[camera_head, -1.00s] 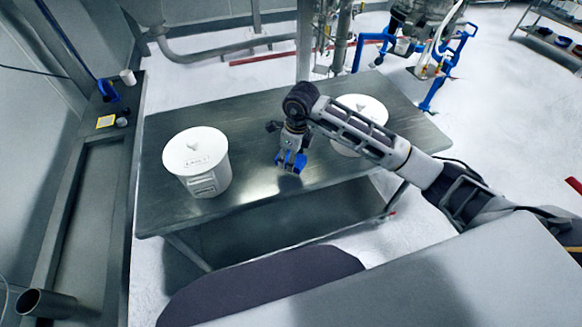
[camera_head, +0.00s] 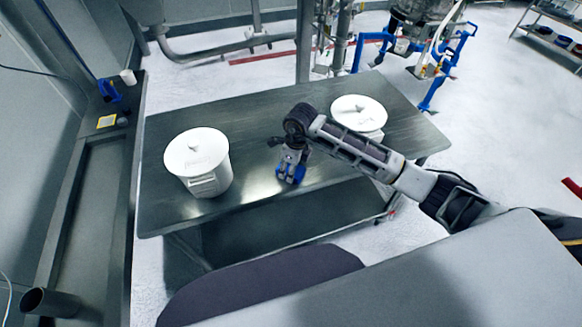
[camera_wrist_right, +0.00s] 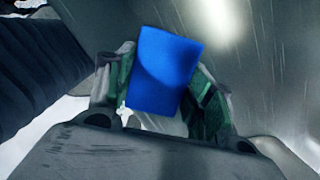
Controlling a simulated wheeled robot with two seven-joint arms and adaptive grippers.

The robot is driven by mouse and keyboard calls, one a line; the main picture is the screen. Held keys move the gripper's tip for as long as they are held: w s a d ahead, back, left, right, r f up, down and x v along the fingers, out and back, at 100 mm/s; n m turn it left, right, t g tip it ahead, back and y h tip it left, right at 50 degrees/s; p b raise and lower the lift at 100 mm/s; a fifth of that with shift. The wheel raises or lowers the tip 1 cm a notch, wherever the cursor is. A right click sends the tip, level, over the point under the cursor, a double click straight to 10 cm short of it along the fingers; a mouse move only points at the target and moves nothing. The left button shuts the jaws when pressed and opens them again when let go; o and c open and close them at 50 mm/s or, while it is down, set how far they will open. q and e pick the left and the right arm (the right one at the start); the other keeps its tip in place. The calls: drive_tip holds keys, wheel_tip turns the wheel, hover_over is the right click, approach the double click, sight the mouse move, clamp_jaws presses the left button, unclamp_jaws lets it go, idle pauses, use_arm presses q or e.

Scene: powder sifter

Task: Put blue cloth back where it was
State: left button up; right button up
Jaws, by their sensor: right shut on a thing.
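The blue cloth (camera_head: 290,174) is in my right gripper (camera_head: 291,180), over the metal table between the two white containers. In the right wrist view the cloth (camera_wrist_right: 163,70) is a flat blue piece between the two fingers of my right gripper (camera_wrist_right: 160,85), which is shut on it. The cloth is close to the table top; I cannot tell whether it touches. My left gripper is not in view.
A white lidded container (camera_head: 198,165) stands left on the metal table (camera_head: 245,140), and another (camera_head: 358,115) stands right, partly behind my right arm. A side counter (camera_head: 85,190) on the left holds a blue item (camera_head: 109,91), a white cup (camera_head: 128,77) and a yellow item (camera_head: 106,121).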

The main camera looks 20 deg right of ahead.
drive_tip(key=shift+f, duration=0.3)
drive_tip(key=o, duration=1)
drive_tip(key=shift+c, duration=0.2)
drive_tip(key=shift+r, duration=0.25)
wheel_tip(320, 180, up, 12)
drive_tip(key=s+d+b, duration=0.1)
drive_tip(key=shift+b, duration=0.3)
drive_tip(key=shift+f, duration=0.1)
